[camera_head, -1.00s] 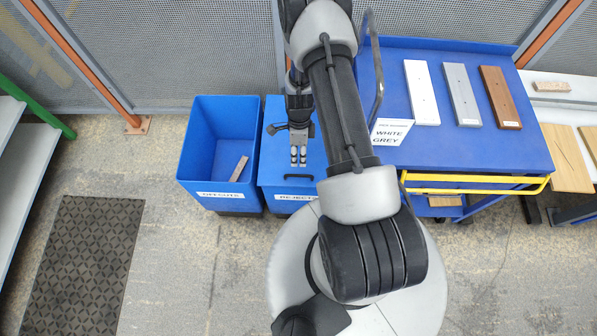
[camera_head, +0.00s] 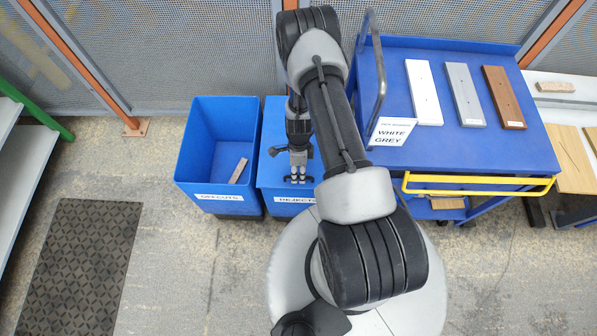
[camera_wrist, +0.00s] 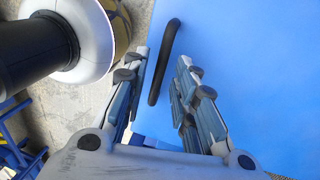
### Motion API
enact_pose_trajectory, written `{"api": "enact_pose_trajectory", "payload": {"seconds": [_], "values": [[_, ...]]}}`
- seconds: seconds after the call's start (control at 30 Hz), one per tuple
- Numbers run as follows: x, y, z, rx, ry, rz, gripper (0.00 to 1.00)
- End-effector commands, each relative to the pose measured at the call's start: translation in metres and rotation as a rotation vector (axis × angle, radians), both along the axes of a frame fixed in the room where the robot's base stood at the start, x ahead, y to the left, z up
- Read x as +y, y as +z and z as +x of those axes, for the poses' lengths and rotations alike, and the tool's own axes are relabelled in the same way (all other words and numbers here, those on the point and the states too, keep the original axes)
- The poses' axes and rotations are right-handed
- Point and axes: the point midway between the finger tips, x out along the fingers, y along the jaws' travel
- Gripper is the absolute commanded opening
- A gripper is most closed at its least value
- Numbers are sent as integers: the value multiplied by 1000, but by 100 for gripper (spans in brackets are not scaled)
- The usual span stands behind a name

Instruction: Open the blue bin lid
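The blue bin labelled REJECTS (camera_head: 268,200) stands beside the cart, with its flat blue lid (camera_head: 270,132) shut. A black bar handle (camera_wrist: 156,86) is on the lid; in the head view the fingers partly cover it. My gripper (camera_head: 298,178) points down over the handle, near the front edge of the lid. In the wrist view, my gripper (camera_wrist: 164,60) has its two fingers apart, with the handle showing between the tips, nearer the left finger. I cannot tell whether a finger touches it.
An open blue OFFCUTS bin (camera_head: 205,165) with a wooden piece (camera_head: 238,171) stands close on the left. A blue cart (camera_head: 455,150) with a sign (camera_head: 391,131), a yellow handle and white, grey and brown boards is on the right. A mesh fence is behind.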

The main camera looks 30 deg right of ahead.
Motion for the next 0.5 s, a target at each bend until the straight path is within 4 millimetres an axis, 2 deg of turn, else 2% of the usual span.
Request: {"api": "enact_pose_trajectory", "payload": {"seconds": [0.33,0.5], "values": [[0,0,0,0,0,0,0],[0,0,0,0,0,0,0]]}}
